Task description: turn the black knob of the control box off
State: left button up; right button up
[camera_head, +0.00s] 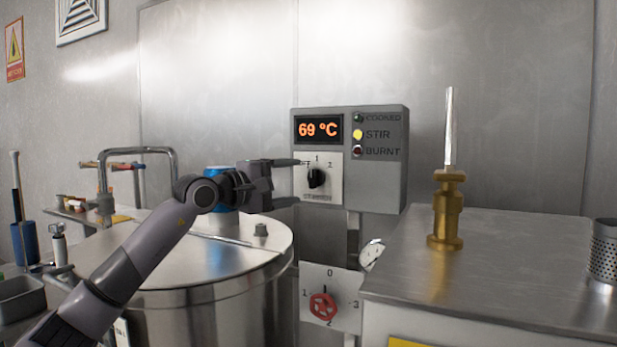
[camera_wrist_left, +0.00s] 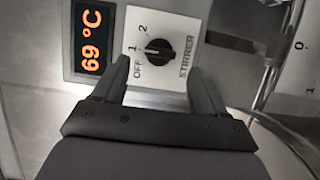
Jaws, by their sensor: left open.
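The control box (camera_head: 380,185) is a grey wall box with an orange display reading 69 °C. Its black knob (camera_head: 317,178) sits on a white plate marked OFF, 1, 2 and STIRRER. The knob also shows in the left wrist view (camera_wrist_left: 158,51), with its pointer toward 1. My left gripper (camera_head: 288,182) is open, just left of the knob in the head view. In the left wrist view its fingertips (camera_wrist_left: 158,70) are spread on either side below the knob, with nothing between them and no clear contact. My right gripper is not in view.
A steel pot with a flat lid (camera_head: 225,255) stands below my left arm. A red valve knob (camera_head: 323,306) is on a lower white plate, beside a gauge (camera_head: 372,252). A steel counter (camera_head: 510,270) at right carries a brass fitting (camera_head: 447,215). The box's yellow STIR lamp (camera_head: 358,134) is lit.

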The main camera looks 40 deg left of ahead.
aim_at(309, 180)
pick_arm(q)
jog(key=shift+w+d+p, duration=0.2)
jog(key=shift+w+p, duration=0.3)
jog(key=shift+w, duration=0.85)
jog(key=shift+w+d+p, duration=0.15)
jog(key=shift+w+p, duration=0.35)
jog(key=shift+w, duration=0.85)
jog(key=c, duration=1.1)
